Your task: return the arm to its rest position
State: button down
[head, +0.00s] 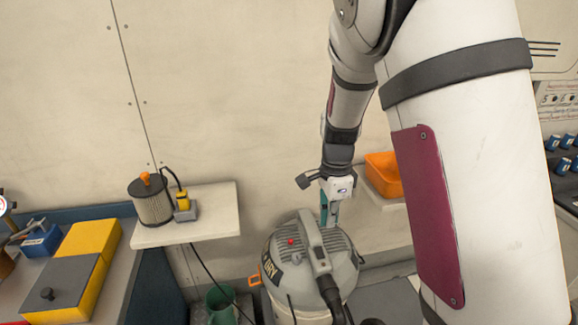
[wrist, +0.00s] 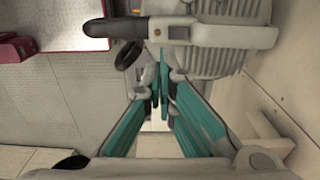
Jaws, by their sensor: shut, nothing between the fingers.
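My arm reaches down from the top of the head view. My gripper (head: 328,217) points downward just above and behind the grey vacuum (head: 345,268), as seen in the head view. In the wrist view, my gripper's teal fingers (wrist: 162,98) meet at their tips with nothing held between them. The vacuum's ribbed top and handle (wrist: 195,33) fill the upper part of the wrist view, close to the fingers. I cannot tell whether the fingers touch the vacuum.
A wall shelf (head: 215,212) holds a filter-like canister (head: 151,203) and a yellow device (head: 183,207) with a cable. An orange bin (head: 384,175) sits on a ledge right of my gripper. A yellow box (head: 90,237) is on the left bench. A green bucket (head: 219,304) stands below the shelf.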

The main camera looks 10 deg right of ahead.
jog(key=s+a+r+n+t+y, duration=0.1)
jog(key=s+a+r+n+t, duration=0.1)
jog(key=s+r+n, duration=1.05)
jog(key=s+r+n+t, duration=0.1)
jog(key=s+r+n, duration=0.1)
jog(key=s, duration=0.3)
jog(key=s+r+n+t+h, duration=0.1)
jog(key=s+r+n+t, duration=0.1)
jog(key=s, duration=0.4)
notch_tip(320, 180, up, 3)
jog(key=shift+s+f+n, duration=0.15)
jog(key=shift+s+n, duration=0.1)
jog(key=shift+n, duration=0.5)
